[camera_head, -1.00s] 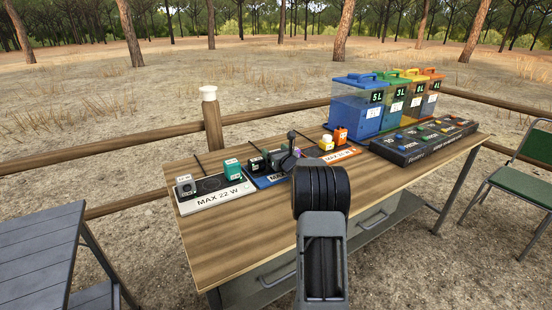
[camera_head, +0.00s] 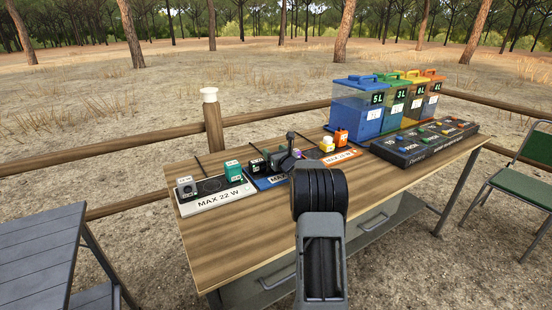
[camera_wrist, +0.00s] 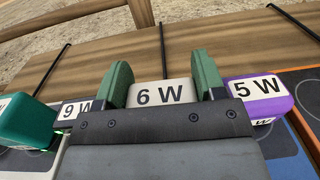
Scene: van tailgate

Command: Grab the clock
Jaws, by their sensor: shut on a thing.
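My gripper (camera_wrist: 163,80) is shut on a light grey block marked 6 W (camera_wrist: 160,93), its green pads on either side. No clock face shows on this block, so I cannot tell whether it is the clock. In the head view my gripper (camera_head: 290,150) is over the middle of the table, and the held block is hidden. A purple block marked 5 W (camera_wrist: 258,87) is just right of the fingers in the wrist view. A block marked 9 W (camera_wrist: 75,109) and a teal block (camera_wrist: 27,124) are on the left.
The wooden table (camera_head: 235,245) also bears a white MAX 22 W board (camera_head: 215,198), a yellow block (camera_head: 327,144), an orange block (camera_head: 341,136), several coloured tanks (camera_head: 357,115) and a black panel (camera_head: 425,143). Its front left is clear. A green chair (camera_head: 522,184) stands right.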

